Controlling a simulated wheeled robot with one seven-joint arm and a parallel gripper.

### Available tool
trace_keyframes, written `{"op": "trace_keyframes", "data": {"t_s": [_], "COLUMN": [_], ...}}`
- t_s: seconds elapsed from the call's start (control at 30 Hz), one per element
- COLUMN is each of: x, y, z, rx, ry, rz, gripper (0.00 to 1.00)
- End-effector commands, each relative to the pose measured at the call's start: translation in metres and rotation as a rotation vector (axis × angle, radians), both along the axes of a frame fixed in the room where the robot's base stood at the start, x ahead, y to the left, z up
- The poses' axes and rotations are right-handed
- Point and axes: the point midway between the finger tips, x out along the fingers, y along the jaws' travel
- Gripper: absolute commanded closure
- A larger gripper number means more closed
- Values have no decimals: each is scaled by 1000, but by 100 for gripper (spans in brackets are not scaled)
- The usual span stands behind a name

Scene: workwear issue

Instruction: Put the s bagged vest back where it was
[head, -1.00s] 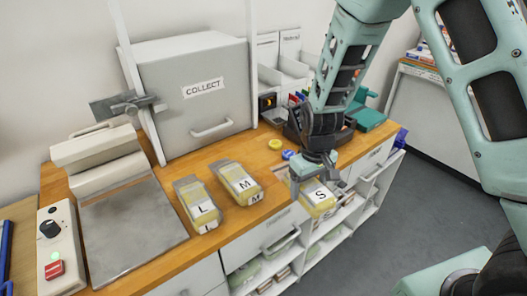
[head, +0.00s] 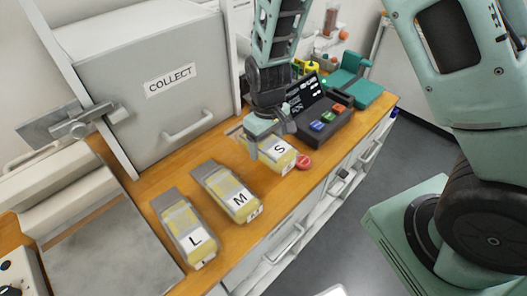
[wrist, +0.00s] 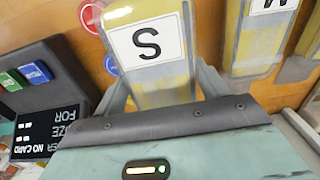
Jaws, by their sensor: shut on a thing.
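The S bagged vest (head: 280,158) is a yellow and silver packet with a white S label. My gripper (head: 268,138) is shut on it, with a finger on each side. The packet is at the counter top, right of the M bag; I cannot tell whether it touches the wood. In the wrist view the S bag (wrist: 158,78) fills the space between the fingers of my gripper (wrist: 163,90). The M bagged vest (head: 228,192) and the L bagged vest (head: 184,230) lie to its left in a slanting row.
A red disc (head: 304,162) lies just right of the S bag; a blue disc (wrist: 110,65) shows in the wrist view. A dark card terminal (head: 325,122) with coloured buttons stands to the right. The grey COLLECT cabinet (head: 150,110) stands behind. The counter's front edge is close.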

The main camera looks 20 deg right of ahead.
Motion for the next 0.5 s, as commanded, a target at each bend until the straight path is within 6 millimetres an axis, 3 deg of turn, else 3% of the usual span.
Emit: {"op": "trace_keyframes", "data": {"t_s": [0.5], "x": [0], "y": [0], "z": [-54], "rx": [1], "ry": [1], "rz": [-1], "gripper": [56]}}
